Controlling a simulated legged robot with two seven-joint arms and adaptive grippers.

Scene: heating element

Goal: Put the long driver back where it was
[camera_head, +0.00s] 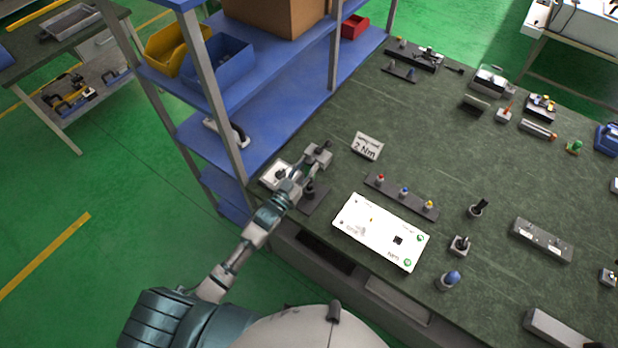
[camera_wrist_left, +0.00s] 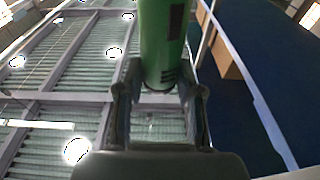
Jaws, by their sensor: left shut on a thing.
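My left gripper (camera_head: 317,156) is over the near left corner of the dark workbench (camera_head: 440,140), beside a small sign reading 2 Nm (camera_head: 367,146). In the left wrist view the gripper (camera_wrist_left: 162,95) is shut on a green cylinder with a dark end, which looks like the long driver (camera_wrist_left: 162,42). The driver's far end runs out of that view. I cannot make the driver out in the head view. A dark holder plate (camera_head: 316,203) lies just below the gripper, partly covered by my arm. My right gripper is not in view.
Several small holders stand farther right. Bare bench top lies between them.

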